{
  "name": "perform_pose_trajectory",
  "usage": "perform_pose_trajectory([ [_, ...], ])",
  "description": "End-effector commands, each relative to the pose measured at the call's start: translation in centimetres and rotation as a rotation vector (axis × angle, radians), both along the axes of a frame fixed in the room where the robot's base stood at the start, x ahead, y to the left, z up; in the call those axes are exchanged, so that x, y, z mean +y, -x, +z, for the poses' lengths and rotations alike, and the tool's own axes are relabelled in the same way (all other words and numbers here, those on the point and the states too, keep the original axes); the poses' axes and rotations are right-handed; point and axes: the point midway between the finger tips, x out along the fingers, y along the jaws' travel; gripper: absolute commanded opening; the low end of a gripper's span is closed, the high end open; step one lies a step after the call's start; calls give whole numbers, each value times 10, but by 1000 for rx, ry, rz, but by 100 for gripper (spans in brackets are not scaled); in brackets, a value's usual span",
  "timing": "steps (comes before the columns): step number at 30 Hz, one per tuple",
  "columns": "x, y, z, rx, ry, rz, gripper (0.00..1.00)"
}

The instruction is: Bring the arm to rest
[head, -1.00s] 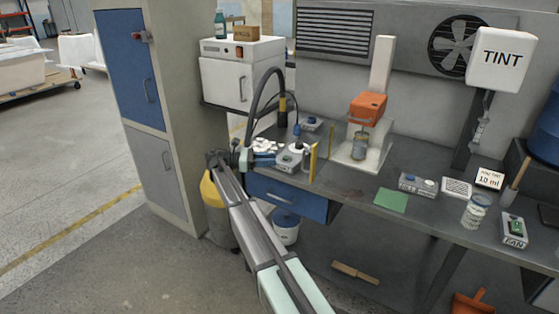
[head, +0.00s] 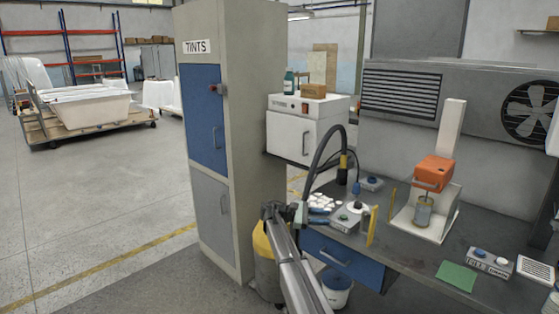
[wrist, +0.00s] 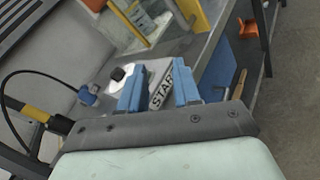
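My arm reaches up from the bottom of the head view toward the left end of the workbench (head: 420,262). My gripper (head: 322,216) has blue fingers and sits at the bench's left end, by a grey box with a round button. In the wrist view, my gripper (wrist: 160,88) has its two blue fingers apart, with nothing held between them. A label reading START (wrist: 161,88) shows beyond and between the fingertips. I cannot tell whether the fingers touch the box.
A tall cabinet marked TINTS (head: 225,150) stands left of my arm. A black hose (head: 322,150) arches above the gripper. A yellow panel (head: 373,226) stands right of it. An orange-topped mixer (head: 434,172) is farther right. Open floor (head: 90,220) lies left.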

Motion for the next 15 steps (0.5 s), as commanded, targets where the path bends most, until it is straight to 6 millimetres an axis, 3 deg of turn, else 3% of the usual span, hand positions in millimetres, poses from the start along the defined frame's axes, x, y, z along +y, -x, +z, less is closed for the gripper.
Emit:
perform_pose_trajectory([
  [4, 2, -4, -32, -218, -160, 50, 32],
  [8, 11, 9, -68, -427, -372, 54, 32],
  [11, 23, 31, -107, -557, -544, 16, 32],
  [15, 41, 77, -179, -673, -763, -90, 32],
])
